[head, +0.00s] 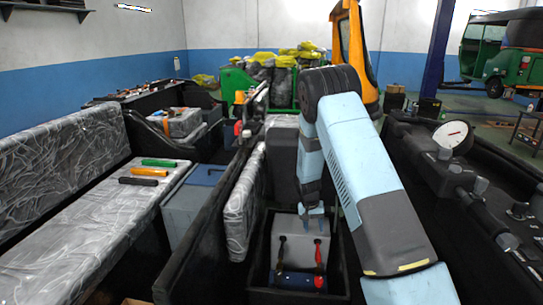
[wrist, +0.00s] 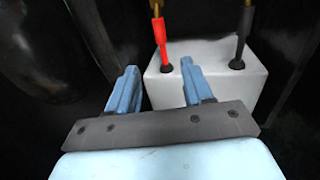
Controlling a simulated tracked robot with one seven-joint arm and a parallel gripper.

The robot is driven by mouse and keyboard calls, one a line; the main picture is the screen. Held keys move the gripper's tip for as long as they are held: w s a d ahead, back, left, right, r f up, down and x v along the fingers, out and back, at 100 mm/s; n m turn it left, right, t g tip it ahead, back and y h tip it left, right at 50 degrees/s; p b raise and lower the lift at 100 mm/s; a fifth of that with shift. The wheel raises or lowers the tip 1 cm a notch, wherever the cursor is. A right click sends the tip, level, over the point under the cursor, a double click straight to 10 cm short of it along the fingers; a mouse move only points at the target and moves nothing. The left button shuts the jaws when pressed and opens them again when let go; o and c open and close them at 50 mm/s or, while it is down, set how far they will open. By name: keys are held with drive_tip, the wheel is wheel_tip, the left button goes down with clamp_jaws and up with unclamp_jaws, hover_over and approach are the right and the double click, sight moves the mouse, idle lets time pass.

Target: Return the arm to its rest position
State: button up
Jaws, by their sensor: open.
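My gripper (head: 312,222) points down at the end of my bent light-blue arm, over a black open compartment (head: 256,270). In the wrist view its two blue fingers (wrist: 158,68) stand apart with nothing between them. A white box-like battery (head: 300,246) sits in the compartment, with one red and one black clamp on top. It also shows in the wrist view (wrist: 218,84), just beyond the fingertips. The red clamp (head: 319,257) and the black clamp (head: 281,250) are on its top. I cannot tell whether a finger touches the battery.
On the left is a plastic-wrapped bench (head: 90,220) with a green-handled tool (head: 159,162), an orange one (head: 149,171) and a dark one. A black panel with a round gauge (head: 453,137) stands on the right. A green rickshaw (head: 500,60) is at the back right. Black walls enclose the gripper closely.

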drive_tip(key=s+r+t+y, duration=0.1)
drive_tip(key=s+r, duration=0.3)
drive_tip(key=r, duration=0.7)
drive_tip(key=s+d+r+t, duration=0.1)
drive_tip(key=s+r, duration=0.4)
drive_tip(key=r, duration=0.6)
drive_tip(key=s+r+t+y, duration=0.1)
drive_tip(key=s+r, duration=0.3)
drive_tip(key=r, duration=0.7)
drive_tip(key=s+r+t, duration=0.1)
drive_tip(key=s+r, duration=0.3)
drive_tip(key=s, duration=0.5)
drive_tip(key=s+r+n+t, duration=0.1)
drive_tip(key=s+r, duration=0.2)
drive_tip(key=s, duration=0.6)
drive_tip(key=s+r+n+t, duration=0.1)
drive_tip(key=s+r, duration=0.3)
drive_tip(key=s, duration=0.5)
drive_tip(key=shift+d+r, duration=0.3)
drive_tip(key=shift+d, duration=0.1)
drive_tip(key=shift+s, duration=0.1)
